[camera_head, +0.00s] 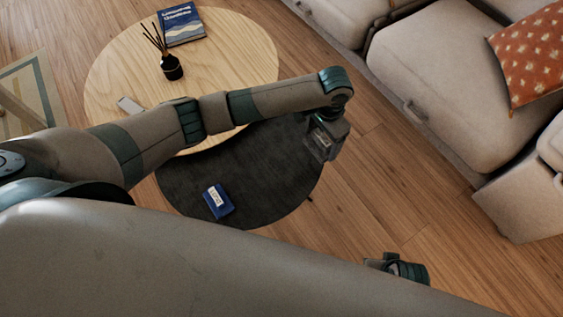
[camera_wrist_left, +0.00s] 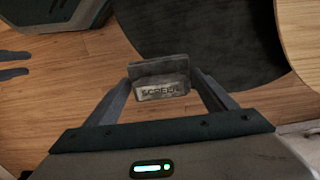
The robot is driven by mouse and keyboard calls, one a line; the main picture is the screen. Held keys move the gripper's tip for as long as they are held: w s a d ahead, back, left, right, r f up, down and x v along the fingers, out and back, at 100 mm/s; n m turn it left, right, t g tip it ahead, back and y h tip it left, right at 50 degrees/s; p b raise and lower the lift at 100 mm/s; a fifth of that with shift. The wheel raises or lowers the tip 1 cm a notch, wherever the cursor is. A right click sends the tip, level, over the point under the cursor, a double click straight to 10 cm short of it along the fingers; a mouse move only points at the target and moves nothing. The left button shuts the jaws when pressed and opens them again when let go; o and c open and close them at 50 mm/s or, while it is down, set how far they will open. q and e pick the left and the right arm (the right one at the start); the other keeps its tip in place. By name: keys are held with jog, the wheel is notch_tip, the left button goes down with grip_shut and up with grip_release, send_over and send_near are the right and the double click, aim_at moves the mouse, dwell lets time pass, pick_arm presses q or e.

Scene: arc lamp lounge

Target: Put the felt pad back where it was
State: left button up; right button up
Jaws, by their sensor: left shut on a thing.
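My left gripper (camera_head: 327,128) is above the right edge of the dark round table (camera_head: 285,160). It is shut on a small grey block with a printed label, which I take for the felt pad (camera_wrist_left: 158,75). In the left wrist view the pad sits between both fingertips, its label facing the camera, and the floor and the dark table's edge show beyond it. My right gripper (camera_head: 400,268) shows partly at the lower right of the head view, past my arm; its jaws are not clear.
A blue labelled box (camera_head: 218,202) lies on the dark table. The higher light wood table (camera_head: 225,60) carries a book (camera_head: 181,25), a reed diffuser (camera_head: 171,66) and a small pale object (camera_head: 129,105). A sofa (camera_head: 440,75) stands right, with open floor between.

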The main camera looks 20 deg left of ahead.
pick_arm(q)
jog(key=s+a+f, duration=0.1)
jog(key=a+f, duration=0.1)
jog(key=a, duration=0.1)
jog(key=s+a+f, duration=0.1)
jog(key=a+f, duration=0.1)
jog(key=a, duration=0.1)
jog(key=s+a+f, duration=0.1)
jog(key=a+f, duration=0.1)
jog(key=a, duration=0.2)
jog(key=shift+s+a+f, duration=0.1)
jog(key=shift+s+f, duration=0.1)
jog(key=shift+s, duration=0.05)
jog(key=shift+s+a+f, duration=0.1)
jog(key=shift+a+f, duration=0.15)
jog(key=shift+a, duration=0.15)
pick_arm(e)
jog(key=shift+w+r, duration=0.1)
jog(key=shift+r, duration=0.1)
pick_arm(q)
jog(key=shift+f, duration=0.1)
jog(key=shift+f, duration=0.25)
notch_tip(320, 180, down, 3)
jog(key=shift+r+b, duration=0.1)
jog(key=shift+b, duration=0.25)
jog(key=shift+f, duration=0.3)
jog(key=o, duration=0.9)
pick_arm(e)
jog(key=shift+v, duration=0.85)
